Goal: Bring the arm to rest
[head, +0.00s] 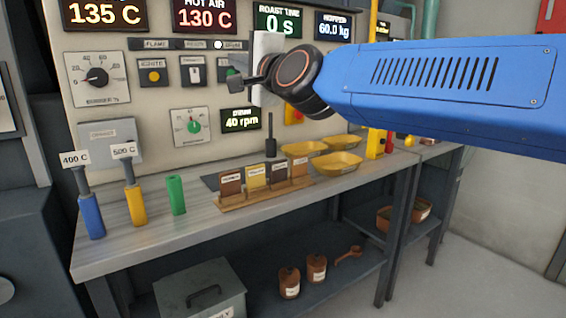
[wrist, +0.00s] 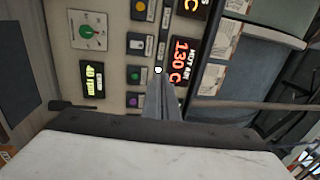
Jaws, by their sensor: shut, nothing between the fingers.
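My arm, with its blue link (head: 440,85), reaches in from the right in the head view. The white and dark wrist body fills the lower part of that view.
The bench (head: 110,255) below holds blue, yellow and green handles, a card rack (head: 265,195) and yellow trays (head: 337,160). A toolbox (head: 200,290) and brown jars are on the lower shelf. A burner knob (head: 97,77) is left on the panel. Open floor (head: 480,250) lies right.

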